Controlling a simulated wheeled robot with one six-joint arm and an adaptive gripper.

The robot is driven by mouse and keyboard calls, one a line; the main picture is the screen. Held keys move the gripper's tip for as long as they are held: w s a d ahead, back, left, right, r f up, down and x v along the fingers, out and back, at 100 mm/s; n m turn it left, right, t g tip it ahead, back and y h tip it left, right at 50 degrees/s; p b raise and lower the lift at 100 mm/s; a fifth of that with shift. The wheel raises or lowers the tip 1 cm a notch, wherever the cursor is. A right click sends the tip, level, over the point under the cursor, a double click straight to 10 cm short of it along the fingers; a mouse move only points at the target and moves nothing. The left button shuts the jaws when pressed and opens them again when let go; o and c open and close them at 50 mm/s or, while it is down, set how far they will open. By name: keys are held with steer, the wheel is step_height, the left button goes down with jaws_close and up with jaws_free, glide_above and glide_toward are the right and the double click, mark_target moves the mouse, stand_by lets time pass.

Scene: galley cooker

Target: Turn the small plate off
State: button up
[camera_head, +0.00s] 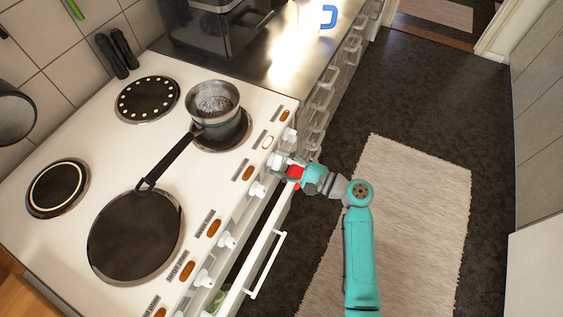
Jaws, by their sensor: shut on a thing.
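The white cooker (105,145) has a row of white knobs along its front edge. My gripper (281,164) is at this row and is shut on a white knob (273,159), mostly hidden by the fingers; its pointer angle cannot be read. A pale lamp (268,142) sits on the top near this knob, while the other lamps look orange. A small dark plate (236,143) is partly covered by a steel saucepan with a long dark handle (213,108). I cannot tell from markings which plate the held knob serves.
Other knobs stand close on both sides, one above (289,134) and one below (257,188). An open drawer or door with a white handle (267,264) juts out below. A large plate (135,236) is at the front. Floor with a pale rug (415,200) is clear at right.

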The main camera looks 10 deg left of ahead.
steer(key=shift+n, duration=4.1)
steer(key=o, duration=1.2)
steer(key=shift+c, duration=0.2)
steer(key=shift+d, duration=0.1)
steer(key=v, duration=1.2)
steer(key=shift+f, duration=0.1)
